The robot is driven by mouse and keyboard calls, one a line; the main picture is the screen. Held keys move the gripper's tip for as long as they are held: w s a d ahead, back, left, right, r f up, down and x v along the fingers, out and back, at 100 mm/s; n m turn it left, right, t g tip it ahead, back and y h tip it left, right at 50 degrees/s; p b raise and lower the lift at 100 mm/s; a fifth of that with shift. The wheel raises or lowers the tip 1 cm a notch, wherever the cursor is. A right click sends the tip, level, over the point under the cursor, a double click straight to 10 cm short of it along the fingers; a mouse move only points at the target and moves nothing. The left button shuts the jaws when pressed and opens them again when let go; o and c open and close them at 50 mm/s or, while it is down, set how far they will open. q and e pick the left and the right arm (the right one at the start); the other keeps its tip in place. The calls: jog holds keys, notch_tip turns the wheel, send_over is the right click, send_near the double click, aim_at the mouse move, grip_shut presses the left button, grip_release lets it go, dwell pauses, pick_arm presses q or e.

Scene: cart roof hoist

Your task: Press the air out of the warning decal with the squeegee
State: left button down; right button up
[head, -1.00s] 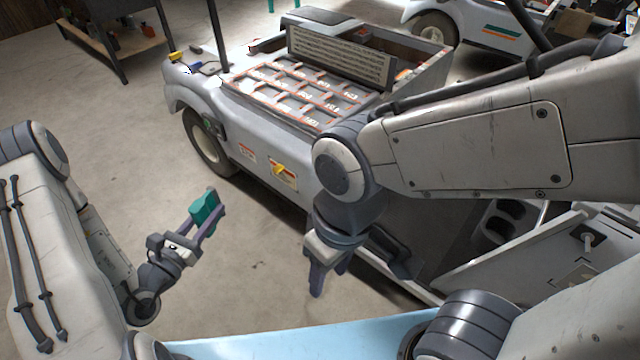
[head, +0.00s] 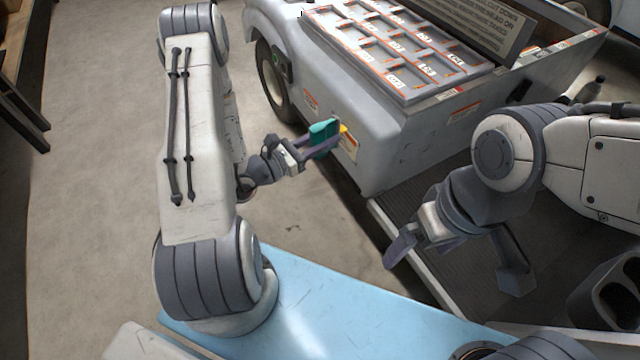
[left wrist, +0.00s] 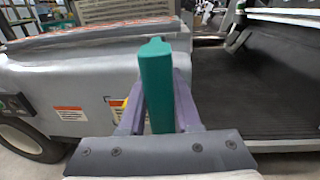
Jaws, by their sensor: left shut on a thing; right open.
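The teal squeegee (head: 322,136) is held between the purple fingers of my left gripper (head: 326,142), which is shut on it. In the left wrist view the squeegee (left wrist: 157,85) stands upright between the fingers. The warning decal (head: 350,147), white with an orange band, is on the cart's grey side panel, with a yellow piece (head: 343,129) at its upper edge. The squeegee is close to the decal and partly covers it; I cannot tell whether they touch. In the left wrist view the decal (left wrist: 114,102) is mostly hidden behind a finger. My right gripper (head: 452,272) is open and empty.
A second small decal (head: 311,98) is left of the first on the cart (head: 385,140). A compartment tray (head: 400,50) lies on top of the cart. The cart's dark footwell is below my right gripper. Open concrete floor (head: 90,180) lies at left.

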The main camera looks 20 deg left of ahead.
pick_arm(q)
jog(key=m+g+h+b, duration=0.1)
jog(key=b, duration=1.6)
send_near(346, 148)
jog(key=s+d, duration=0.2)
jog(key=s, duration=0.1)
jog(key=shift+s+a+f, duration=0.2)
jog(key=shift+f, duration=0.05)
jog(key=shift+p, duration=0.35)
jog(key=shift+p+x, duration=0.4)
jog(key=shift+x, duration=2.85)
jog(key=shift+x, duration=0.8)
jog(key=shift+r, duration=0.1)
jog(key=shift+w+a, duration=0.5)
jog(key=shift+a, duration=0.2)
jog(key=shift+w+a, duration=0.45)
jog(key=shift+a, duration=0.25)
jog(key=shift+w+a+b, duration=0.35)
jog(key=shift+w+a, duration=0.85)
jog(key=shift+a, duration=0.15)
